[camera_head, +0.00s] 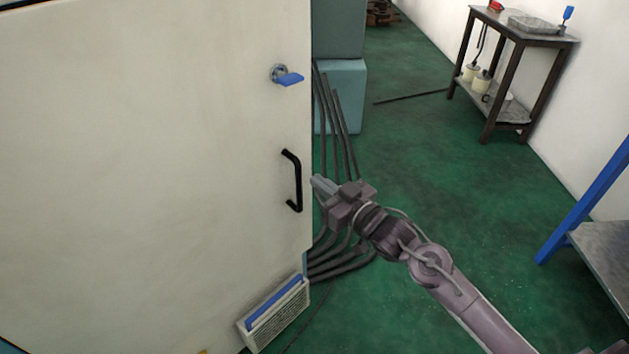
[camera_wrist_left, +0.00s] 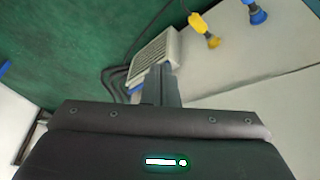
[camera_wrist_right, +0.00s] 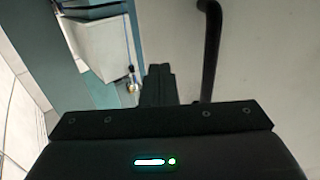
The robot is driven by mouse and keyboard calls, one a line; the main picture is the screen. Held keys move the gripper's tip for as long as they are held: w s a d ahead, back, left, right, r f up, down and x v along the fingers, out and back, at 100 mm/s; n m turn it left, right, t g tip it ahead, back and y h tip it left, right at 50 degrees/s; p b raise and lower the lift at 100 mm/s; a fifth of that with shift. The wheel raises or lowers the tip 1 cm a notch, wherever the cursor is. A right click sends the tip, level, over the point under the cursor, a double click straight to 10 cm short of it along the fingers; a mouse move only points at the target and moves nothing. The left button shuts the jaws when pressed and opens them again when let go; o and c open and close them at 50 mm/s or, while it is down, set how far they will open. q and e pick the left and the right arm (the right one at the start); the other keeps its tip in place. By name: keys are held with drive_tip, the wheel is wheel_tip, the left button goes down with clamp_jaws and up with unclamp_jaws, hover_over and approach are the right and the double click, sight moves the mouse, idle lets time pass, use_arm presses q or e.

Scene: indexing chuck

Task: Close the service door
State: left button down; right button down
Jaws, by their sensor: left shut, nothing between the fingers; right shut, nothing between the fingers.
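The service door appears to be the large cream panel (camera_head: 150,180) filling the left of the head view. It has a black bar handle (camera_head: 295,181) near its right edge and a blue-tabbed latch (camera_head: 287,76) above. My right gripper (camera_head: 317,184) is shut and empty, just right of the handle and apart from it in the picture. In the right wrist view the handle (camera_wrist_right: 210,50) stands right of the shut fingers (camera_wrist_right: 158,82). My left gripper (camera_wrist_left: 158,80) is shut and empty in its wrist view, out of the head view. How far the door is open cannot be told.
A vented box with a blue strip (camera_head: 273,315) is at the panel's lower right. Dark hoses (camera_head: 345,265) run behind my right gripper. A side table (camera_head: 525,38) stands at the back right. Green floor (camera_head: 450,190) is clear between. Yellow (camera_wrist_left: 204,30) and blue items show in the left wrist view.

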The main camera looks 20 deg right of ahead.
drive_tip(key=shift+x, duration=1.25)
use_arm(q)
drive_tip(key=shift+d+r, duration=0.1)
drive_tip(key=shift+d, duration=0.2)
